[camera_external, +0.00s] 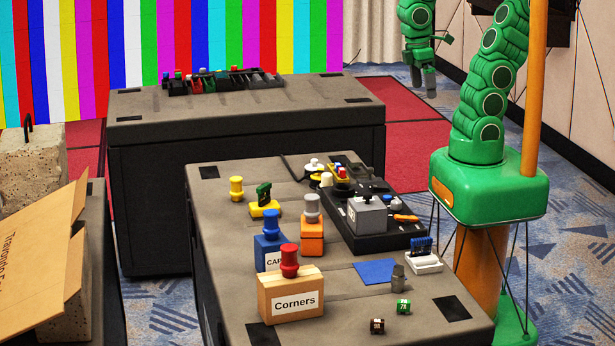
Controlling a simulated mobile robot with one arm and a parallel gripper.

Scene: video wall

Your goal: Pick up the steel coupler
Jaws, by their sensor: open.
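A small grey metallic piece (398,278), which looks like the steel coupler, stands on the front table (225,230) near its right edge. A blue flat square (374,271) lies just left of it. My green arm rises from its base at the right and leaves the top of the picture. My gripper (423,82) hangs at the top, well above and apart from the coupler. It is open and nothing shows between its small fingers.
Near the coupler are a white holder (424,264) and two small dice (403,307) (377,327). A black control panel (372,241) stands behind. An orange pole (533,85) rises at right.

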